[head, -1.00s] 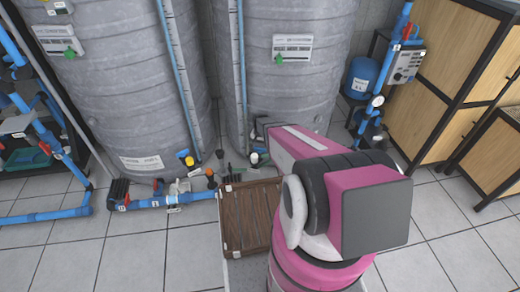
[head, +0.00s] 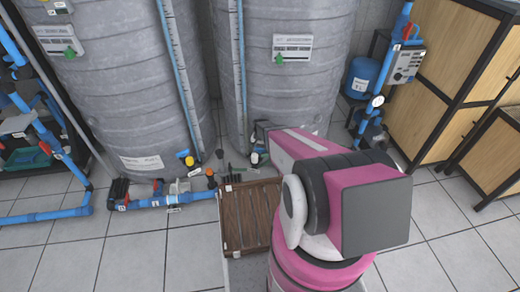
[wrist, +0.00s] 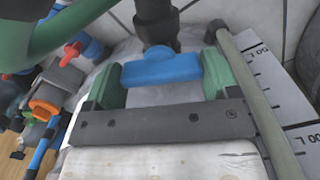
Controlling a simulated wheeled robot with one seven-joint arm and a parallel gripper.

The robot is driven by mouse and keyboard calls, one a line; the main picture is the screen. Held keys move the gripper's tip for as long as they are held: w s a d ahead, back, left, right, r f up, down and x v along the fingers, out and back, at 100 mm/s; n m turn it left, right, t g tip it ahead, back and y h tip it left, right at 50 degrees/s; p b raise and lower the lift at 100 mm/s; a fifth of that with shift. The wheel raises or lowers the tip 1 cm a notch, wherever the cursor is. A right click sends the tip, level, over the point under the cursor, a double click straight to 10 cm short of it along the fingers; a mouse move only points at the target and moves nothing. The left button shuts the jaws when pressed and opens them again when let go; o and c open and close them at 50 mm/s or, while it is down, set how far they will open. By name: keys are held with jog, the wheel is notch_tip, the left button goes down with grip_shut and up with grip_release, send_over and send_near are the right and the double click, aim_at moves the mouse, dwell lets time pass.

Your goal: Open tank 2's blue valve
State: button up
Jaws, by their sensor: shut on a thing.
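In the wrist view, a blue valve handle (wrist: 160,69) lies crosswise between the green fingers of my gripper (wrist: 162,80). The fingers are shut on it, one at each end. A dark pipe fitting (wrist: 157,25) stands right behind the handle. In the head view, my pink arm reaches to the foot of the right grey tank (head: 290,85), and it hides the gripper and the blue handle. I cannot read the tank numbers.
A left grey tank (head: 130,85) stands beside it. A wooden slatted platform (head: 247,215) lies in front. Blue floor pipes with valves (head: 175,200) run to its left. A small blue tank (head: 361,77) and wooden cabinets (head: 448,75) stand at right. A marked level strip (wrist: 287,120) is close by my gripper.

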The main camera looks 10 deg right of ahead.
jog(key=shift+n, duration=0.3)
jog(key=n, duration=0.3)
jog(key=shift+n, duration=0.4)
jog(key=n, duration=0.4)
jog(key=shift+n, duration=0.3)
jog(key=n, duration=0.8)
jog(key=shift+n, duration=0.3)
jog(key=o, duration=0.8)
notch_tip(320, 180, up, 11)
jog(key=shift+f, duration=0.1)
